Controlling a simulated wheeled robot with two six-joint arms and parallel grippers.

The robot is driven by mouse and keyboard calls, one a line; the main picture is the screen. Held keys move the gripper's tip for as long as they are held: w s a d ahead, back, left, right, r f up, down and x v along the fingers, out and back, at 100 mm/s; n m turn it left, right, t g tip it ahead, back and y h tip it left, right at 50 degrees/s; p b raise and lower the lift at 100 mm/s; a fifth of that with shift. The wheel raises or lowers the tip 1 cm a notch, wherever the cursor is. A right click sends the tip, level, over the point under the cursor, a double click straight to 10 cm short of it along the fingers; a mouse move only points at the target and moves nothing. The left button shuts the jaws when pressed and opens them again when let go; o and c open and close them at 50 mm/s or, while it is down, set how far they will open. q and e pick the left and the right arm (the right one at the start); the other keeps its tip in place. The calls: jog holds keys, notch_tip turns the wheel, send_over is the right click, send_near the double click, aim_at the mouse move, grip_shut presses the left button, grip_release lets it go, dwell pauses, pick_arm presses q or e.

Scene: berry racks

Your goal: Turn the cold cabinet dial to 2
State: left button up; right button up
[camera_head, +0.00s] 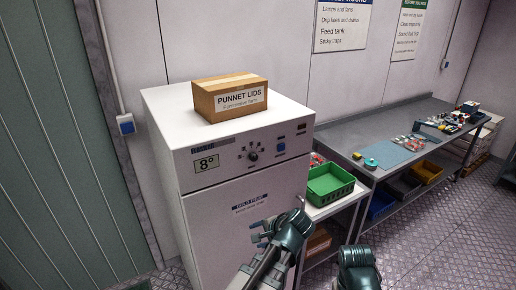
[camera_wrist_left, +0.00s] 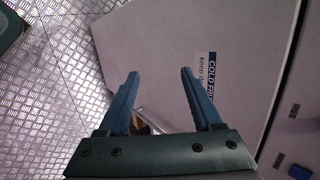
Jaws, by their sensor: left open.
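The cold cabinet (camera_head: 240,215) is a white upright unit with a grey control panel at its top front. Its round dark dial (camera_head: 253,156) sits mid-panel with small marks around it; its pointer is too small to read. The display (camera_head: 206,163) left of the dial reads 8°. My left gripper (camera_head: 258,231) is in front of the cabinet door, below the dial and apart from it. In the left wrist view its two blue fingers (camera_wrist_left: 160,75) are spread with nothing between them, facing the white door with its blue label (camera_wrist_left: 211,68). The dial is not identifiable there.
A blue switch (camera_head: 280,147) is right of the dial. A punnet lids box (camera_head: 231,97) stands on the cabinet. A green crate (camera_head: 330,184) sits on a stand at its right, beside a long grey bench (camera_head: 400,172). Part of my right arm shows at the bottom.

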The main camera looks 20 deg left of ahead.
pick_arm(q)
jog(key=w+d+r+m+t+y, duration=0.1)
jog(key=w+r+m+t+y, duration=0.2)
jog(key=r, duration=0.5)
jog(key=w+d+r+m+t+y, duration=0.2)
jog(key=w+r+m+t+y, duration=0.2)
jog(key=r+m, duration=0.3)
jog(key=shift+w+d+r+m, duration=0.35)
jog(key=shift+w+r, duration=0.25)
jog(key=shift+r, duration=0.3)
jog(key=shift+w+a, duration=0.1)
jog(key=shift+a, duration=0.05)
